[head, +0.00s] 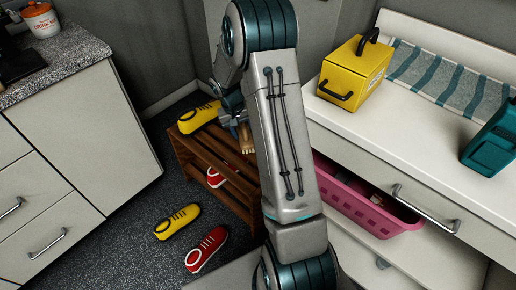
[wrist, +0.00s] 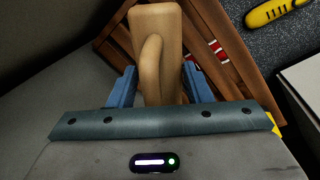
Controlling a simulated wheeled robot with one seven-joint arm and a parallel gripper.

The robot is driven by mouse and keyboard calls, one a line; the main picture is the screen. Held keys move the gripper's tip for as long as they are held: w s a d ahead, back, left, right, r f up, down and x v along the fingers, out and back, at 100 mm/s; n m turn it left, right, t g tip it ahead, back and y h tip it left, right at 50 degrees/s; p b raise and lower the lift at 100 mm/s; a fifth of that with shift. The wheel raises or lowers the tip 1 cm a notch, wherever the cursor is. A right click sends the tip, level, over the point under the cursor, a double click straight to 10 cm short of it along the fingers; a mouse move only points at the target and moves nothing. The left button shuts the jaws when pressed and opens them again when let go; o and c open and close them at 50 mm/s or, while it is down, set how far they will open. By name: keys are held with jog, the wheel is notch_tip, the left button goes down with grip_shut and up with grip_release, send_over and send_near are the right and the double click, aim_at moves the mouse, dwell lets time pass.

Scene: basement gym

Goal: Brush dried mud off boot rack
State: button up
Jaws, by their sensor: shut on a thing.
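The brown slatted wooden boot rack (head: 186,150) stands on the dark floor between the cabinets, partly hidden by my arm. It also shows under my gripper in the wrist view (wrist: 243,68). My gripper (wrist: 160,88) is shut on a pale wooden brush (wrist: 145,22), with its blue fingers on either side of the handle. In the head view the brush (head: 246,140) is over the rack's top, right of a yellow shoe (head: 199,117) on that top. I cannot tell whether the brush touches the slats.
A red shoe (head: 215,178) sits on the rack's lower level. A yellow shoe (head: 177,221) and a red shoe (head: 206,250) lie on the floor in front. A pink basket (head: 352,203) and white bench (head: 420,135) are right; a grey cabinet (head: 80,135) is left.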

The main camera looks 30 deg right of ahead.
jog(key=w+d+f+m+b, duration=0.1)
jog(key=d+f+b, duration=0.5)
jog(key=f+b, duration=0.2)
jog(key=shift+d+m, duration=0.2)
jog(key=shift+m, duration=0.1)
